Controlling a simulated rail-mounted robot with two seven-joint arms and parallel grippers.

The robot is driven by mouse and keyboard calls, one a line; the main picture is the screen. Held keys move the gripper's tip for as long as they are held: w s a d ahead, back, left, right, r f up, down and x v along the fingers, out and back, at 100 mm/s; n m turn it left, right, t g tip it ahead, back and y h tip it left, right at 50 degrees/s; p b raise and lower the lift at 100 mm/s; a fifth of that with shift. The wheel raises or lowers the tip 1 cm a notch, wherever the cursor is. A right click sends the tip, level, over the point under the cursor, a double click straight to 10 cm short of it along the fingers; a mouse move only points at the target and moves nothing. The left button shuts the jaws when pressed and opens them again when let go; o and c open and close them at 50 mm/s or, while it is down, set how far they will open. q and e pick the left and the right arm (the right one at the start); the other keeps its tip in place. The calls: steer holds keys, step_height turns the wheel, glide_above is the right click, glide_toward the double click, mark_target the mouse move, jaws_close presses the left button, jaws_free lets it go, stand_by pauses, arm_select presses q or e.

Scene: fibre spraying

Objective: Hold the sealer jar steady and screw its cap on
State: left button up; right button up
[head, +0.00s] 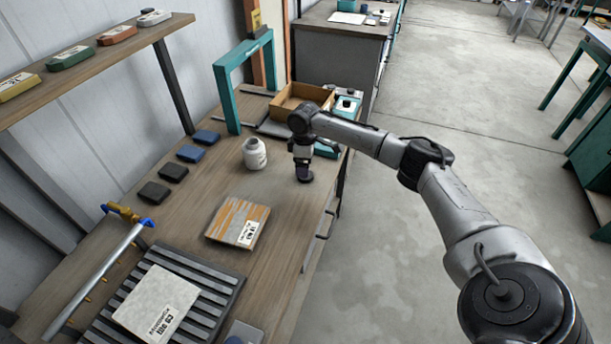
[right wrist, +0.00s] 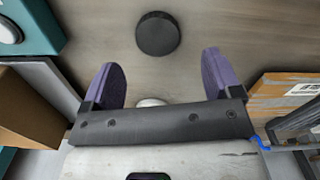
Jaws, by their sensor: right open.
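The sealer jar (head: 254,156) is white with a grey-marked label and stands upright on the workbench, left of my right gripper in the head view. My right gripper (head: 303,168) points down over the bench, to the right of the jar and apart from it. In the right wrist view its two purple fingers (right wrist: 162,80) are spread, with nothing between them. A round black cap (right wrist: 157,34) lies flat on the bench just beyond the fingertips. A small white shape behind the palm is mostly hidden; I cannot tell if it is the jar. My left gripper is out of view.
An orange-striped block (head: 238,222) lies nearer on the bench. Behind are an open brown box (head: 291,100) and a teal frame (head: 221,85). Dark and blue pads (head: 190,153) lie left of the jar. A slatted grey rack (head: 215,283) fills the near end.

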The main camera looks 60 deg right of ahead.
steer(key=shift+w+f+b, duration=0.1)
steer(key=shift+f+b, duration=0.8)
steer(key=shift+f, duration=1.7)
steer(key=shift+d, duration=0.1)
steer(key=c, duration=1)
steer(key=shift+r, duration=0.15)
